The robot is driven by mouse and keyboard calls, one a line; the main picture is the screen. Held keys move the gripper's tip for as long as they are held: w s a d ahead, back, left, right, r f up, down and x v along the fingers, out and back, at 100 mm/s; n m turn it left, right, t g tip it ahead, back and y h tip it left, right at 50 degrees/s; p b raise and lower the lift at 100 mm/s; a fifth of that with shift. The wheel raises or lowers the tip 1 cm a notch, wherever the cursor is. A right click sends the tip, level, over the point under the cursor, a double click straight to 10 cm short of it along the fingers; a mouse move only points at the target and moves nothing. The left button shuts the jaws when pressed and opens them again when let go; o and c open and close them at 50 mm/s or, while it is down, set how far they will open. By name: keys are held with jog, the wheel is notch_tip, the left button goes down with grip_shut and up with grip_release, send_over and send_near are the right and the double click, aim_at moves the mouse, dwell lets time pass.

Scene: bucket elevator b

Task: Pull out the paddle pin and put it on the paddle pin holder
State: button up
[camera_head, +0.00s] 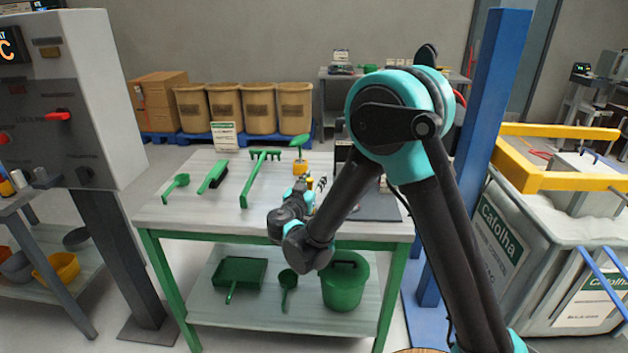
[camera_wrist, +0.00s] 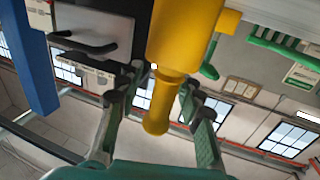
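A yellow part with a narrower round-ended yellow stem (camera_wrist: 160,105) fills the upper middle of the wrist view. I cannot tell whether it is the paddle pin. My gripper (camera_wrist: 150,95) is open, with its two fingers on either side of the stem and gaps visible between. In the head view my gripper (camera_head: 311,184) is over the table, by a small yellow block (camera_head: 299,168) below a green paddle-shaped head (camera_head: 300,141). My arm hides part of this area. I cannot identify the paddle pin holder for certain.
The table (camera_head: 165,215) carries a green scoop (camera_head: 176,186), a brush (camera_head: 213,177) and a rake (camera_head: 258,180). A blue post (camera_head: 495,110) stands right of it. In the wrist view a grey block with dark rods (camera_wrist: 95,25) lies at upper left.

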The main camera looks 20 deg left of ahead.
jog(key=s, duration=1.2)
jog(key=shift+a, duration=0.15)
jog(key=shift+s, duration=0.1)
